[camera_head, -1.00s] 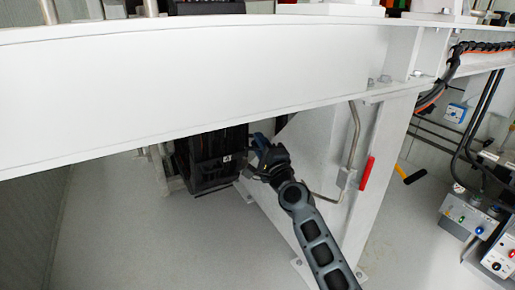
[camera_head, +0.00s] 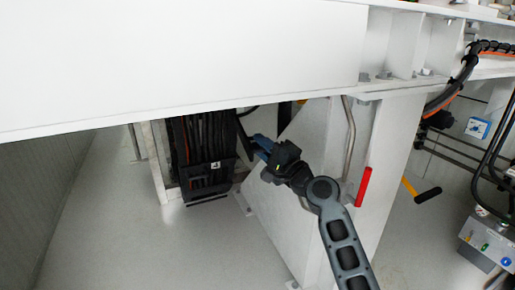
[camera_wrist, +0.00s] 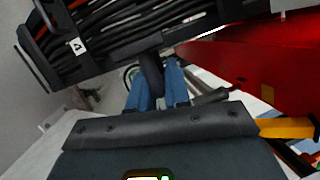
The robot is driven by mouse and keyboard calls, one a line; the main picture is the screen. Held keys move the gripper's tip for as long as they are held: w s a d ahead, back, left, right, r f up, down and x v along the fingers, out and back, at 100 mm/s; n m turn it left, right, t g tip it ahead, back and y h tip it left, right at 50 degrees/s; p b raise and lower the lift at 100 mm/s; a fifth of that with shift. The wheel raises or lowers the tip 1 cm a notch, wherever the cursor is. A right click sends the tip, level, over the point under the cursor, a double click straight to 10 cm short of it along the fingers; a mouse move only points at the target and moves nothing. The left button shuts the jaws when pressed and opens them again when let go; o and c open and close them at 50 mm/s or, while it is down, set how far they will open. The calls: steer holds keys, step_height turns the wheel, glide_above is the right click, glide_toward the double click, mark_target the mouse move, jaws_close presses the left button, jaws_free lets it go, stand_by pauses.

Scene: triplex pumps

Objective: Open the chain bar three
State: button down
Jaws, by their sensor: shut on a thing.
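A black chain carrier (camera_head: 203,150) packed with dark cables hangs under the white beam, with a small white label on its front bar. The wrist view shows the carrier's labelled bar (camera_wrist: 105,62) running diagonally at the upper left. My gripper (camera_head: 260,143) is just right of the carrier. Its blue fingers (camera_wrist: 157,85) are shut on a short black bar piece (camera_wrist: 152,68), which also shows as a thin dark strip (camera_head: 242,130) in the head view. I cannot tell how that piece joins the carrier. The bar's number is not clearly legible.
The white beam (camera_head: 180,60) spans above my gripper. A white support leg (camera_head: 385,150) with a bent pipe (camera_head: 350,140) and a red handle (camera_head: 363,187) stands to the right. Grey floor (camera_head: 130,240) is clear at lower left.

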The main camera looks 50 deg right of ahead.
stand_by(0.4)
steer(key=c, duration=1.2)
jaws_free()
steer(key=shift+o, duration=0.2)
steer(key=v, duration=0.7)
steer(key=shift+s, duration=0.45)
steer(key=shift+f, duration=0.1)
